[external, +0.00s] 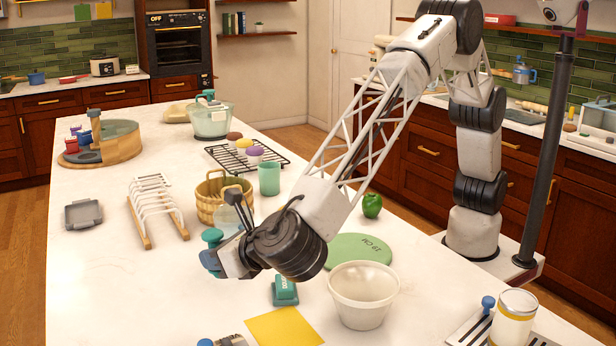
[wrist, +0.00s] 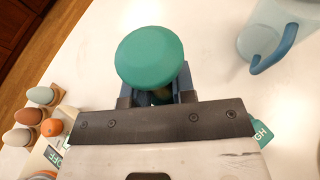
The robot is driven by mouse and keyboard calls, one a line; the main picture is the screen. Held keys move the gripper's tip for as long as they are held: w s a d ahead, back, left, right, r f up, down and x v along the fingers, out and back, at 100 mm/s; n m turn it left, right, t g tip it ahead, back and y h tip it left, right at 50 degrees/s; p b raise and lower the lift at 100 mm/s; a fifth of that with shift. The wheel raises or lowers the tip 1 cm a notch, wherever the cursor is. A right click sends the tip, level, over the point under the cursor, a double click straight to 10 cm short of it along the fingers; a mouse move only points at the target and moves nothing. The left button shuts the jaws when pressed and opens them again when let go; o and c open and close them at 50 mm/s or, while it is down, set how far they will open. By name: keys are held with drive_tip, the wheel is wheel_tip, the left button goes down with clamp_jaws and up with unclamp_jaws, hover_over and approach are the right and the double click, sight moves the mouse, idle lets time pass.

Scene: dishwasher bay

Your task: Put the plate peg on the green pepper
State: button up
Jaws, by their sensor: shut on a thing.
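The plate peg, as I take it, is the teal piece with a round, domed cap in my gripper; the cap shows in the wrist view (wrist: 150,57) and in the external view (external: 212,235). My gripper (wrist: 156,95) is shut on it below the cap, and the lower part is mostly hidden by the fingers. In the external view my gripper (external: 224,256) is low over the counter, left of the middle. The green pepper (external: 372,205) stands on the counter near its right edge, well to the right of and behind my gripper. The pepper does not show in the wrist view.
A green round board (external: 355,251) and cream bowl (external: 363,297) lie right of my gripper. A white rack (external: 158,208) is left. A teal block (external: 285,289) and yellow sheet (external: 285,328) are in front.

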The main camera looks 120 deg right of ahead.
drive_tip(key=shift+s+r, duration=0.1)
drive_tip(key=shift+s+r, duration=0.35)
drive_tip(key=shift+s, duration=0.1)
drive_tip(key=s+d+r, duration=0.2)
drive_tip(key=s+r, duration=0.2)
drive_tip(key=s, duration=0.6)
drive_tip(key=s+d+r+n+t, duration=0.15)
drive_tip(key=s+r, duration=0.25)
drive_tip(key=s, duration=0.7)
drive_tip(key=s+d+r, duration=0.2)
drive_tip(key=s+r, duration=0.2)
drive_tip(key=s, duration=0.6)
drive_tip(key=s+d+f, duration=0.3)
drive_tip(key=s+d, duration=0.1)
drive_tip(key=s, duration=0.8)
drive_tip(key=s+d+f+n+t, duration=0.1)
drive_tip(key=s+d+f, duration=0.3)
drive_tip(key=s, duration=0.8)
drive_tip(key=s+d+f+y, duration=0.1)
drive_tip(key=s+d+f, duration=0.3)
drive_tip(key=s, duration=0.7)
drive_tip(key=shift+s+d+f, duration=0.2)
drive_tip(key=shift+s+d, duration=0.2)
drive_tip(key=shift+d, duration=0.15)
drive_tip(key=shift+w+t, duration=0.15)
drive_tip(key=shift+t, duration=0.1)
